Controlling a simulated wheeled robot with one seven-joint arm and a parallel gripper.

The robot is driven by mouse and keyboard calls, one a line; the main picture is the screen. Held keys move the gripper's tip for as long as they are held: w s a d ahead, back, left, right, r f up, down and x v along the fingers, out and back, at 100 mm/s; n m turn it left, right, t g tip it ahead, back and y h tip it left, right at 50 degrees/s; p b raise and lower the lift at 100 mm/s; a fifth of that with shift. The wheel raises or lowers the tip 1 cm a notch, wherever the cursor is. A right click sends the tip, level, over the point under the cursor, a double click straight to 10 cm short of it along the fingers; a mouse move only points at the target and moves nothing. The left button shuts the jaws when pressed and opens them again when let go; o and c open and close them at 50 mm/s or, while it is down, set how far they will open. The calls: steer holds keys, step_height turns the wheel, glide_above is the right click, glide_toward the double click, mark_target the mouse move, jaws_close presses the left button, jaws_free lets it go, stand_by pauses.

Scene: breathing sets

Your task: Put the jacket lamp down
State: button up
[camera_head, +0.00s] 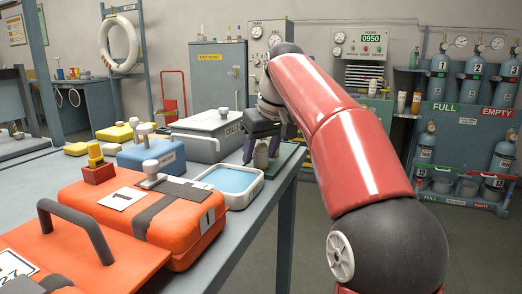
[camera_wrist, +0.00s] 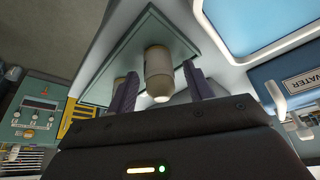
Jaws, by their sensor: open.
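The jacket lamp appears to be the small beige cylinder with a pale end (camera_wrist: 158,72). It stands on a grey-green plate (camera_wrist: 150,28) in the wrist view. My gripper (camera_wrist: 160,86) is open, with one dark finger on each side of the lamp and visible gaps between. In the head view my gripper (camera_head: 262,146) points down at the far right part of the bench, and the lamp (camera_head: 261,156) shows small and partly hidden between the fingers. Another small object (camera_wrist: 127,92) shows behind the left finger, mostly hidden.
A blue-filled tray (camera_head: 232,181) lies just in front of my gripper. A grey lidded box (camera_head: 211,132) and a blue box (camera_head: 150,157) stand to its left. Orange cases (camera_head: 150,215) fill the near bench. The bench's right edge is close to my arm.

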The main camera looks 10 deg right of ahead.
steer(key=p+v, duration=0.4)
steer(key=v, duration=0.8)
steer(key=shift+r, duration=0.15)
